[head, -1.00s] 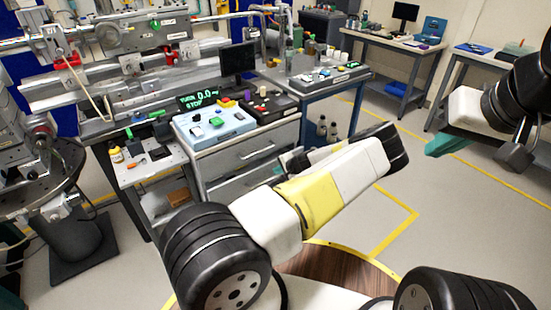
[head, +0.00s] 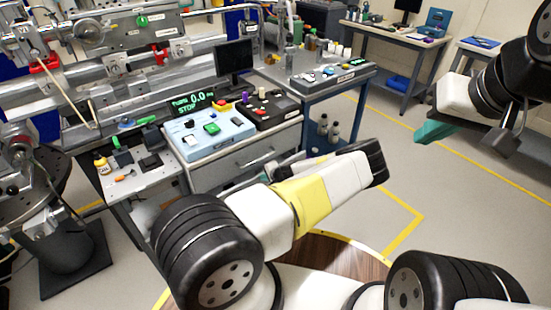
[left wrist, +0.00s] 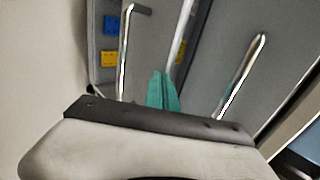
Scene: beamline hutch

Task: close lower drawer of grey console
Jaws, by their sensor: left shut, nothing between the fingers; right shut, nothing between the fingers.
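The grey console (head: 222,170) stands left of centre in the head view, with control boxes on top. Its upper drawer front with a bar handle (head: 257,157) looks closed. The lower drawer is mostly hidden behind my left arm in the head view. In the left wrist view, two grey fronts with bar handles show, one handle at left (left wrist: 124,55) and one at right (left wrist: 242,75); a bright edge runs between them. My left gripper (left wrist: 162,78) has its teal fingers together, near that edge; contact is unclear. My right gripper (head: 436,132) is shut, raised at right over open floor.
A small side table (head: 130,175) with a bottle and tools adjoins the console's left. A blue-framed bench (head: 318,95) stands to its right. A round table (head: 40,190) is at far left. Open floor with yellow lines lies to the right.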

